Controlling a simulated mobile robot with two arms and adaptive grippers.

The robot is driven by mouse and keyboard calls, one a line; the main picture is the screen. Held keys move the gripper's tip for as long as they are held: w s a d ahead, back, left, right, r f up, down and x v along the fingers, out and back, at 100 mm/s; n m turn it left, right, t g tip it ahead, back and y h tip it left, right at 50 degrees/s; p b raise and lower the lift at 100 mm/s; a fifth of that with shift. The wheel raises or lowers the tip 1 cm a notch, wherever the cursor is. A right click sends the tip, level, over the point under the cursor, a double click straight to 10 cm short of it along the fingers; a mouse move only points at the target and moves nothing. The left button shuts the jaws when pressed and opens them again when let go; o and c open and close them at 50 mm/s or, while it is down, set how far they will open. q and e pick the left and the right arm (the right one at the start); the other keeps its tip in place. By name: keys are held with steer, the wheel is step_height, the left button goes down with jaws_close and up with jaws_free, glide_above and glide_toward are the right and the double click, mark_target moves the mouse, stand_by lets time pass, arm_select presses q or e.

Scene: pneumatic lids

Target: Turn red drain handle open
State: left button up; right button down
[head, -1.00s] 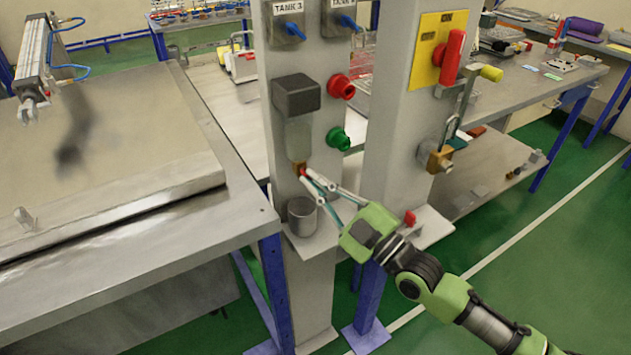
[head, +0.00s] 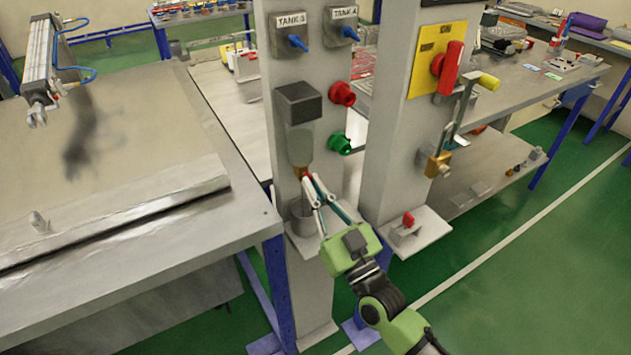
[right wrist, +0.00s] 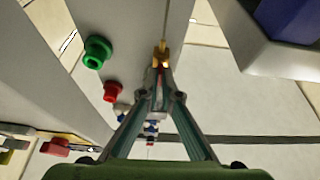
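The small red drain handle (head: 305,173) sits on a brass fitting under the grey filter bowl (head: 301,147), on the front of the left grey post. My right gripper (head: 311,181) reaches up to it from below right, and its fingertips largely cover it. In the right wrist view the fingers (right wrist: 161,75) converge to a narrow gap at the brass fitting (right wrist: 161,52), with a trace of red between the tips. They look closed on the handle. How far the handle is turned cannot be made out. My left gripper is not in view.
A metal cup (head: 302,217) stands on the ledge below the bowl, close to my right fingers. A red knob (head: 342,94) and a green knob (head: 340,143) stick out on the right. The right post carries a red lever (head: 449,68) and a padlock (head: 437,163).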

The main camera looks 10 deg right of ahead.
steer(key=shift+s+a+r+m+h+p, duration=0.1)
steer(key=shift+m+h+p, duration=1)
steer(key=shift+m, duration=1.1)
steer(key=shift+a+m+h+p, duration=0.1)
steer(key=shift+m+h+p, duration=0.95)
steer(key=shift+m, duration=1.15)
steer(key=shift+s+a+r+m+h+p, duration=0.1)
steer(key=shift+m+h+p, duration=0.95)
steer(key=shift+m, duration=1.15)
steer(key=shift+f, duration=0.1)
steer(key=c, duration=2.3)
jaws_free()
